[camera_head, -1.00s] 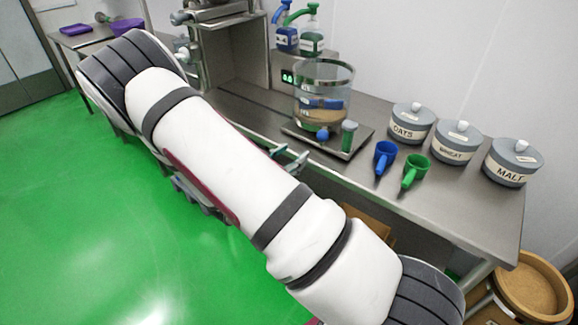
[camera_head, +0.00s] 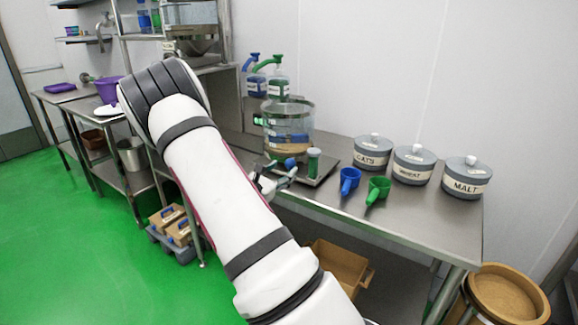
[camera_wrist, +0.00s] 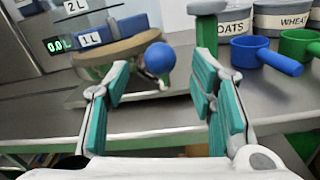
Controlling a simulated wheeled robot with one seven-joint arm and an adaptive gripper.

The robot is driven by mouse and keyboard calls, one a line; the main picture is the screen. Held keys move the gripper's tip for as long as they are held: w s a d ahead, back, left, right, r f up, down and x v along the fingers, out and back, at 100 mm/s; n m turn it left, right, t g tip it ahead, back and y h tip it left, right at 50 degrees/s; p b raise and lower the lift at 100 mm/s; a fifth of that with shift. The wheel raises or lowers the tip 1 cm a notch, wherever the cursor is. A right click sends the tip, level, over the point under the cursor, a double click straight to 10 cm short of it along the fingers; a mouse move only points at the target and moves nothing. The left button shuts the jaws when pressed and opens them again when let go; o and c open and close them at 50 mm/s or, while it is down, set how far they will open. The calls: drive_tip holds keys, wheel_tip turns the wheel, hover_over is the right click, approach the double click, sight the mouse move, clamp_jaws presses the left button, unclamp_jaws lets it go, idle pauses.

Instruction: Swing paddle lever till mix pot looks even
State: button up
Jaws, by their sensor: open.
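The clear mix pot (camera_head: 303,124) stands on a flat grey base plate (camera_head: 325,170) on the steel bench. A tan layer lies at its bottom with a bluish layer above it; blue and green parts show at the pot, and I cannot tell which is the paddle lever. A blue ball knob (camera_head: 290,163) is low at the pot's front; it also shows in the wrist view (camera_wrist: 160,59). A green upright with a grey top (camera_head: 313,160) stands beside it. My gripper (camera_head: 273,180) is open and empty before the pot, its teal-padded fingers (camera_wrist: 162,95) apart and below the knob.
Grey lidded tubs for oats (camera_head: 372,154), wheat (camera_head: 413,166) and malt (camera_head: 466,179) stand to the right. A blue scoop (camera_head: 349,180) and a green scoop (camera_head: 377,189) lie before them. Pump bottles (camera_head: 278,85) stand behind the pot. A lit display (camera_wrist: 59,45) reads 0.0.

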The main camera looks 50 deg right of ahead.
sight(287, 166)
drive_tip(key=shift+w+d, duration=0.15)
drive_tip(key=shift+d, duration=1.2)
drive_tip(key=shift+w+d, duration=0.15)
drive_tip(key=shift+d, duration=1.2)
clamp_jaws()
